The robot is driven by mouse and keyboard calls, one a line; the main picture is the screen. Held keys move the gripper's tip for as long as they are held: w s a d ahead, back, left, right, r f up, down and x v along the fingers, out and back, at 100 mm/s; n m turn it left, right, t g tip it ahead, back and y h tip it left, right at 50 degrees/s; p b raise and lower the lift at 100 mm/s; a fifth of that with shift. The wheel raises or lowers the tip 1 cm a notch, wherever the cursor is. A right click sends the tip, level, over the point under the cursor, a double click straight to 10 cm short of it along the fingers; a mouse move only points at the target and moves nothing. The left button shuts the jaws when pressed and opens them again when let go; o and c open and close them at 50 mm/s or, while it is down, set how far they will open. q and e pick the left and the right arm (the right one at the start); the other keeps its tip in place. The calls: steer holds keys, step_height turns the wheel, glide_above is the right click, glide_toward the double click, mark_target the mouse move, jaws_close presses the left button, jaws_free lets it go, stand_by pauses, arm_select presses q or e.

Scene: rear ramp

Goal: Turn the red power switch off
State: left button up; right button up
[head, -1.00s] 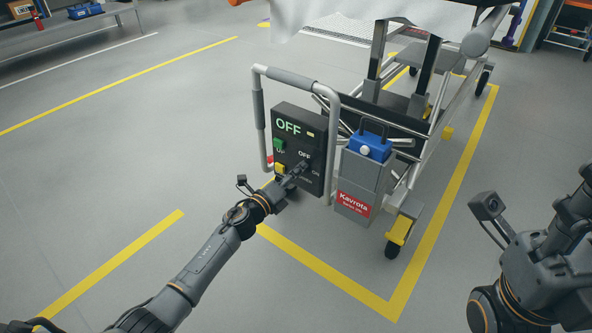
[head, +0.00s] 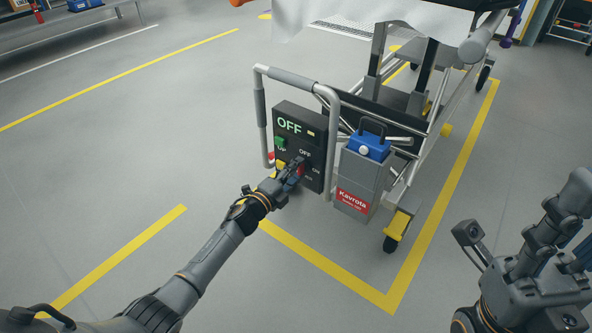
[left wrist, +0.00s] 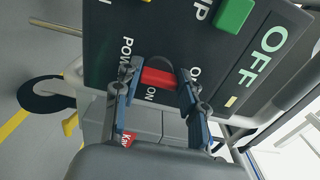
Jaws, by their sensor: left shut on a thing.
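The red power switch (left wrist: 158,78) is a short red handle on a dark control panel (head: 315,150). In the left wrist view it lies between the two fingers of my left gripper (left wrist: 160,88), which is shut on it. The handle lies roughly along the line toward the "OFF" label, partly hidden by a finger; "ON" is printed beside it. A large "OFF" shows at the panel's top. In the head view my left gripper (head: 291,171) covers part of the switch.
A green button (head: 280,142) and a yellow one sit on the panel beside the switch. A grey tube frame (head: 331,150) surrounds the panel. A grey box with a blue top (head: 368,146) stands to its right on the wheeled frame. Floor to the left is clear.

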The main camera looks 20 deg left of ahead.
stand_by(0.3)
arm_select(q)
steer(key=o, duration=1.1)
steer(key=shift+o, duration=0.2)
steer(key=shift+a, duration=0.1)
steer(key=v, duration=1.2)
